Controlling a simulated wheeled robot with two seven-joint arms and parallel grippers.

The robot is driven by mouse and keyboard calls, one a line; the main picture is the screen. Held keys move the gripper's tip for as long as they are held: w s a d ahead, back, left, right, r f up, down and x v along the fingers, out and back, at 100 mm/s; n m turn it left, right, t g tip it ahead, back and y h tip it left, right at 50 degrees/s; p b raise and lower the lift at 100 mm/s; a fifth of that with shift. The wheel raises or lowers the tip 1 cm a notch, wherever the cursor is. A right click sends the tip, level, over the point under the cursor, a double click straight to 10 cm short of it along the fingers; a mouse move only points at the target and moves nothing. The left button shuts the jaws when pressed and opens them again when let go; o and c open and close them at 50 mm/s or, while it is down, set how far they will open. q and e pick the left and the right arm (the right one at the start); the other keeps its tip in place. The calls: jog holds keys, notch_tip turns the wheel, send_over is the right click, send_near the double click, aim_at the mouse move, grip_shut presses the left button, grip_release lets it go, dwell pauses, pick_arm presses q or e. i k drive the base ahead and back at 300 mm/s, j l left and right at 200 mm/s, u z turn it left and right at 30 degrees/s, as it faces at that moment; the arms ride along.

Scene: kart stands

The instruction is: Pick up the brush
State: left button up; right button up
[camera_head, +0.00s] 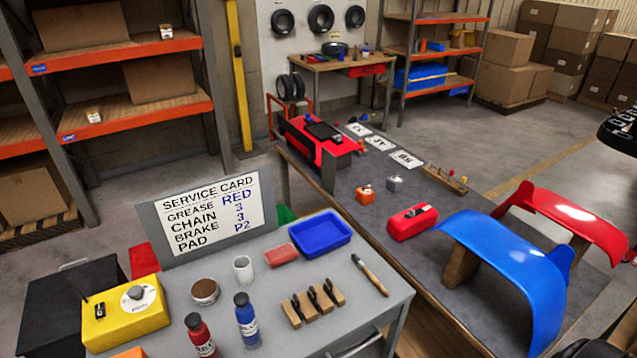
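The brush (370,275) has a light wooden handle and a dark end. It lies flat on the grey cart top (385,315), near its right edge. The dark end points up-left, toward the blue tray (320,233), and the handle points down-right. Nothing touches or covers the brush.
A wooden block with black clips (312,302), a blue bottle (246,320), a red bottle (201,336), a white cup (243,269) and a yellow box (125,312) share the cart. A long bench with blue bodywork (510,265) stands to the right.

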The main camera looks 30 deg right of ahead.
aim_at(360, 264)
jog(key=z, duration=1.25)
